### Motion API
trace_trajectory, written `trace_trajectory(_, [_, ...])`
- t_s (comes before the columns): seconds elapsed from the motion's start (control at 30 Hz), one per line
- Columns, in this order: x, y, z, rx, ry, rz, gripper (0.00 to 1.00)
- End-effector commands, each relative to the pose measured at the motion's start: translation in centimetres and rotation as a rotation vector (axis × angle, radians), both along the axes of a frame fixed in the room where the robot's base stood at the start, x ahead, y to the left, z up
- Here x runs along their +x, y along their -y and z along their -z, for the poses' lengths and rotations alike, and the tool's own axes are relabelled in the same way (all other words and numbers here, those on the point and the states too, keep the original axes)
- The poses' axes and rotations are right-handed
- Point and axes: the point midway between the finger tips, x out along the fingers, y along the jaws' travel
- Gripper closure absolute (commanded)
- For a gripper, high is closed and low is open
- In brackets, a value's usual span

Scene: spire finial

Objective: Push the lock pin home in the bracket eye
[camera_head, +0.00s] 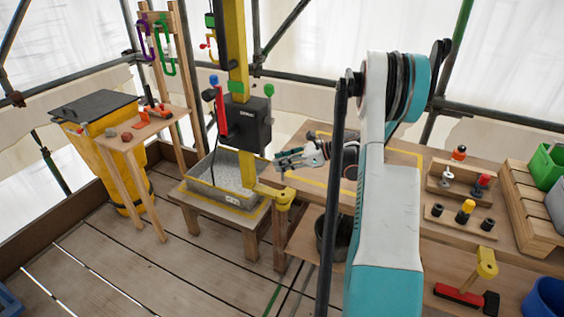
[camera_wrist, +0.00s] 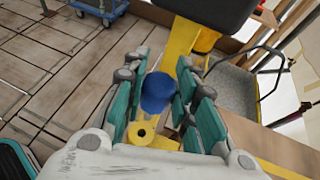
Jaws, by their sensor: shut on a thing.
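My gripper (camera_head: 281,161) is over the near side of the yellow post, above the yellow bracket. In the wrist view my gripper (camera_wrist: 162,95) has its green-backed fingers on both sides of a blue-topped piece, which seems to be the lock pin (camera_wrist: 158,92). The pin's lower part is hidden. The yellow bracket eye (camera_wrist: 140,132), a ring with a dark hole, shows just below the blue top and apart from it in the picture. In the head view the bracket (camera_head: 283,196) sticks out from the foot of the post (camera_head: 247,172).
A grey tray (camera_head: 205,197) on a low wooden stand surrounds the post's foot. A black box (camera_head: 246,124) sits on the post above. A workbench (camera_head: 405,160) lies to the right, with wooden racks of coloured-topped pins (camera_head: 462,212). The plank floor is open at left.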

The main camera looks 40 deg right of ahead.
Motion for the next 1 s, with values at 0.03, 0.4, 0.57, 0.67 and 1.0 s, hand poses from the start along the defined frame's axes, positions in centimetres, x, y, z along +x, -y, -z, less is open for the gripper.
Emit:
trace_trajectory(0.03, [0.0,0.0,0.0,0.001,0.001,0.000,0.99])
trace_trajectory(0.4, [-0.1,0.1,2.2,0.001,0.003,-0.001,0.99])
trace_trajectory(0.57, [-0.1,0.1,3.6,0.001,0.003,-0.001,0.99])
trace_trajectory(0.67, [-0.1,0.1,4.5,0.001,0.003,-0.001,0.99])
trace_trajectory(1.0, [-0.1,0.1,5.8,0.001,0.003,-0.001,0.99])
